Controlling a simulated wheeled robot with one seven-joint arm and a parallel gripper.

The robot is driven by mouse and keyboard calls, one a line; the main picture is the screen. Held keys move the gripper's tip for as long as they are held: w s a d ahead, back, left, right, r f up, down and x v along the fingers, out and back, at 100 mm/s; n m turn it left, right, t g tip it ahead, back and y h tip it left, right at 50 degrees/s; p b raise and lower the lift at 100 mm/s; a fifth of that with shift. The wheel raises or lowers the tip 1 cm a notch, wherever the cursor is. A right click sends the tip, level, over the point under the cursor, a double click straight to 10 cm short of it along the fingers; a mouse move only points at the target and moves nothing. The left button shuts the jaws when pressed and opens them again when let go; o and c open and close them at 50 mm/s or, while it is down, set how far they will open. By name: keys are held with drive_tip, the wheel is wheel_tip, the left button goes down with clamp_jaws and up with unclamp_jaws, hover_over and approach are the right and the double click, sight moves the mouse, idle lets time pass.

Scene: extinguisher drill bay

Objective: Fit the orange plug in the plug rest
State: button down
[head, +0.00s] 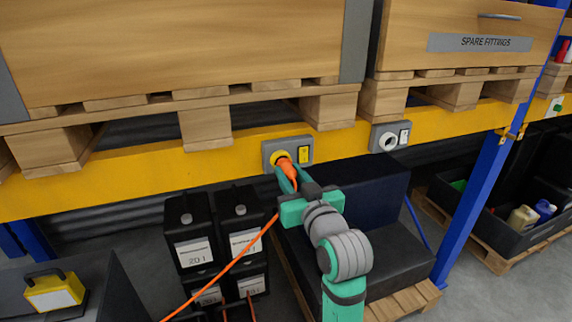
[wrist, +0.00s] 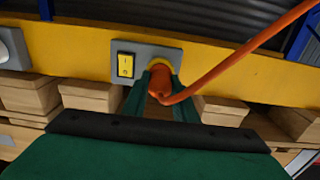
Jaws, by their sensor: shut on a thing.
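My gripper (head: 288,180) is shut on the orange plug (head: 287,166), with its green fingers on either side of it. The plug is at the yellow round socket of a grey box (head: 269,147) with a yellow switch, on the yellow beam. The plug also shows in the wrist view (wrist: 159,82), its front against the socket; how deep it sits is hidden. An orange cable (head: 235,262) hangs from it to the lower left. To the right, a second grey box (head: 377,131) has an empty white round opening (head: 388,142) and a white switch. I cannot tell which is the plug rest.
Wooden crates on pallets (head: 225,98) stand above the yellow beam (head: 120,180). Black labelled cases (head: 193,232) stand below left. A dark block (head: 360,195) on a pallet lies beneath my arm. A blue upright (head: 470,195) stands to the right.

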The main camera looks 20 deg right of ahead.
sight(291, 176)
drive_tip(key=shift+s+d, duration=0.1)
drive_tip(key=shift+s, duration=2)
drive_tip(key=shift+s+r, duration=0.1)
